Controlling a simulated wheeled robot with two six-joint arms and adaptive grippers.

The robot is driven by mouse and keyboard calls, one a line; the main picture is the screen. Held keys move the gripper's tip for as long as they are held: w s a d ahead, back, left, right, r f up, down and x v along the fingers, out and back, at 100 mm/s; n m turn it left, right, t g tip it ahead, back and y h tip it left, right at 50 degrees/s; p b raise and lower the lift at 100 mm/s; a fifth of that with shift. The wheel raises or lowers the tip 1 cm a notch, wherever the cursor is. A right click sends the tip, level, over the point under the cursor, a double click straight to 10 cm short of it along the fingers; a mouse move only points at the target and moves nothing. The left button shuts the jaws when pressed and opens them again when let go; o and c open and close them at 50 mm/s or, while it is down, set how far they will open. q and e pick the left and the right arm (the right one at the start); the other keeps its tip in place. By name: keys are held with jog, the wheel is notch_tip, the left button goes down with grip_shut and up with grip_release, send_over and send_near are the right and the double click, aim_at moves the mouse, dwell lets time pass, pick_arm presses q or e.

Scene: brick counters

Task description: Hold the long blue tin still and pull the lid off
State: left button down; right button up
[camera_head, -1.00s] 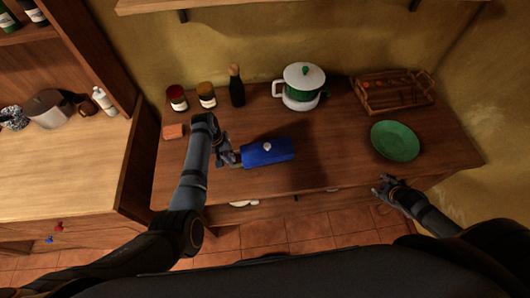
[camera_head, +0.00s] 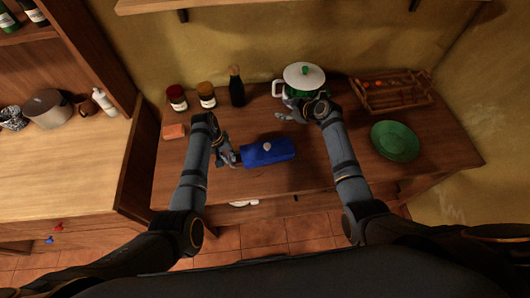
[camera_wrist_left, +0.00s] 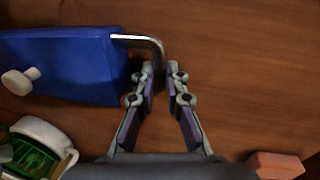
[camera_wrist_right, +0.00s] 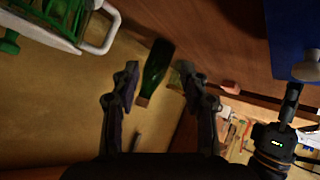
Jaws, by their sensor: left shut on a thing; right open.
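The long blue tin (camera_head: 270,153) lies on the wooden counter with a pale round knob (camera_head: 267,146) on top. In the left wrist view the tin (camera_wrist_left: 70,60) has a metal handle (camera_wrist_left: 140,40) at its end. My left gripper (camera_head: 232,158) is shut on that handle, its fingertips on either side of the bar (camera_wrist_left: 163,70). My right gripper (camera_head: 284,117) is open and empty, above the counter in front of the white and green pot, behind and right of the tin. In the right wrist view its fingers (camera_wrist_right: 160,80) are apart, and part of the tin (camera_wrist_right: 290,35) shows.
The white and green pot (camera_head: 303,76), a dark bottle (camera_head: 237,87) and two jars (camera_head: 206,95) stand along the back. A wooden rack (camera_head: 392,93) and green plate (camera_head: 395,141) are right. A reddish block (camera_head: 173,131) is left.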

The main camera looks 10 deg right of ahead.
jog(key=s+a+r+n+g, duration=0.1)
jog(key=a+r+n+g, duration=0.1)
jog(key=a, duration=0.3)
notch_tip(320, 180, up, 2)
jog(key=n+g+h, duration=0.2)
jog(key=n+g, duration=0.2)
jog(key=g, duration=0.3)
send_over(268, 145)
notch_tip(268, 145, down, 10)
jog(key=shift+r, duration=0.15)
grip_shut()
jog(key=shift+d+r, duration=0.1)
jog(key=shift+r, duration=0.1)
